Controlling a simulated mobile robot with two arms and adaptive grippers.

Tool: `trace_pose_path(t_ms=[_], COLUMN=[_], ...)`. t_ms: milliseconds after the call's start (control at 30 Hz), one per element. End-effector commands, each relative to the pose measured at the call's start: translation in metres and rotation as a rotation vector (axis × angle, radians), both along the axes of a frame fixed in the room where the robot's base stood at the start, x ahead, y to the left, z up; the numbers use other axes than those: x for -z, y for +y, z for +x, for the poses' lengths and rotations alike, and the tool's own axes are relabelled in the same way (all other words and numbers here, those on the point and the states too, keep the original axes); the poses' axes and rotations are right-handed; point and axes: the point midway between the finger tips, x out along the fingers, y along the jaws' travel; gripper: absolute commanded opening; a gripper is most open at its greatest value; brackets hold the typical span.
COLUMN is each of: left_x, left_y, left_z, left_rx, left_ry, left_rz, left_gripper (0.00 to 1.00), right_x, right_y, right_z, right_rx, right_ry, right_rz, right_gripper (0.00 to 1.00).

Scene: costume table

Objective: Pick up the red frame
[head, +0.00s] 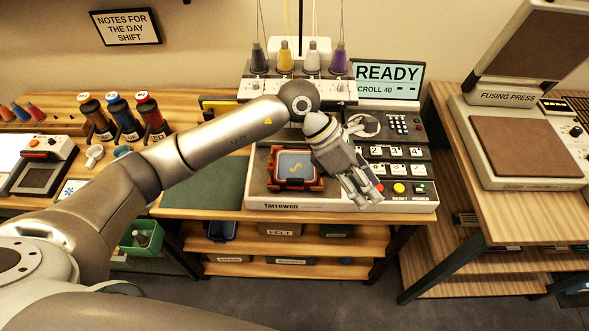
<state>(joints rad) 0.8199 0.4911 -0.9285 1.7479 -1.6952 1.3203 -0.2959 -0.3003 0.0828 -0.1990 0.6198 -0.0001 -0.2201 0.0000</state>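The red frame (273,168) is a small red-orange hoop around a blue-grey patch (291,169) with a yellow mark. It sits on the left part of the white and dark embroidery machine (335,204) marked farrowen, on the middle table. My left gripper (366,194) is to the right of the frame, over the machine's front control panel. It points down toward the machine's front edge and is apart from the frame. Its fingers look spread, with nothing seen between them. My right gripper is not in view.
Thread cones (285,58) stand behind the machine, near a READY screen (388,76). A dark green mat (203,181) lies bare to its left. A fusing press (520,145) stands on the right table.

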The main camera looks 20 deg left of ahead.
Motion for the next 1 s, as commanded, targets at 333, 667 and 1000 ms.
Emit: trace_pose_path(t_ms=[333,667,1000], left_x=[0.011,0.043,0.072], left_y=[0.149,0.164,0.165], left_z=[0.053,0.055,0.054], left_rx=[0.04,0.039,0.038], left_ry=[-0.12,-0.115,-0.117], left_rz=[0.665,0.724,0.721], left_gripper=[0.38,0.38,0.38], right_x=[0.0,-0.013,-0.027], right_y=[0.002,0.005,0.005], right_z=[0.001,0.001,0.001], right_rx=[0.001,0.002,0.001], right_ry=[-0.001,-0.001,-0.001], right_rz=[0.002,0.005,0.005], right_gripper=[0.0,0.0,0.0])
